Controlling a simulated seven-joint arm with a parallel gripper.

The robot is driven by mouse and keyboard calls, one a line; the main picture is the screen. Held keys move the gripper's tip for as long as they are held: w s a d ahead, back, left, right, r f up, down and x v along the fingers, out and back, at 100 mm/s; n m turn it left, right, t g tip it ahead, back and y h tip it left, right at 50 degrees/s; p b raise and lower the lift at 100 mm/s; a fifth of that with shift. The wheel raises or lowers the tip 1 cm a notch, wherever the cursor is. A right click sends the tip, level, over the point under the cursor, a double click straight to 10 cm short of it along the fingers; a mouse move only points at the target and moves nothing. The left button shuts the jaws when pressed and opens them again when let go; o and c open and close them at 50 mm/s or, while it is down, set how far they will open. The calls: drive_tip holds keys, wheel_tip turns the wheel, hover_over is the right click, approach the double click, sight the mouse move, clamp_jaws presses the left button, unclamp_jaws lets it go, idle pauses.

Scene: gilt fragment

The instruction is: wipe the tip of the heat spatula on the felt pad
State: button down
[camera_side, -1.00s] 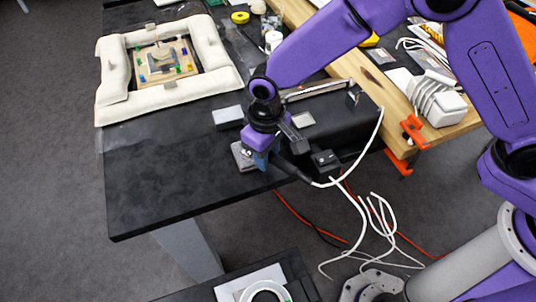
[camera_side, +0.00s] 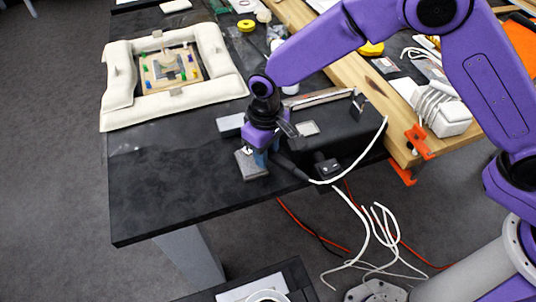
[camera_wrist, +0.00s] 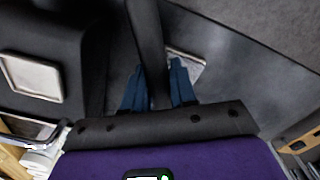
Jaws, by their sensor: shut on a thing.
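My gripper (camera_side: 262,158) is shut on the dark handle of the heat spatula (camera_side: 290,168), low over the front part of the black table. In the wrist view the blue fingers (camera_wrist: 158,88) close around the black handle (camera_wrist: 148,40). A white cable runs from the handle's rear end. The small grey felt pad (camera_side: 250,167) lies on the table right beside and partly behind the fingers. A pale piece of it shows past the fingers in the wrist view (camera_wrist: 190,64). The spatula tip is hidden, so I cannot tell whether it touches the pad.
A black box (camera_side: 340,130) stands just right of my gripper, with a switch unit (camera_side: 327,169) in front. A pale block (camera_side: 230,124) lies behind. A cream padded frame (camera_side: 118,115) holding a small board sits at the back left. The front left table is clear.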

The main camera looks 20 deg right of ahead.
drive_tip(key=shift+w, duration=0.1)
idle(0.3)
drive_tip(key=shift+s, duration=1)
drive_tip(key=shift+s, duration=1)
drive_tip(key=shift+w, duration=0.15)
drive_tip(key=shift+w, duration=0.9)
drive_tip(key=shift+w, duration=0.15)
drive_tip(key=shift+w, duration=0.85)
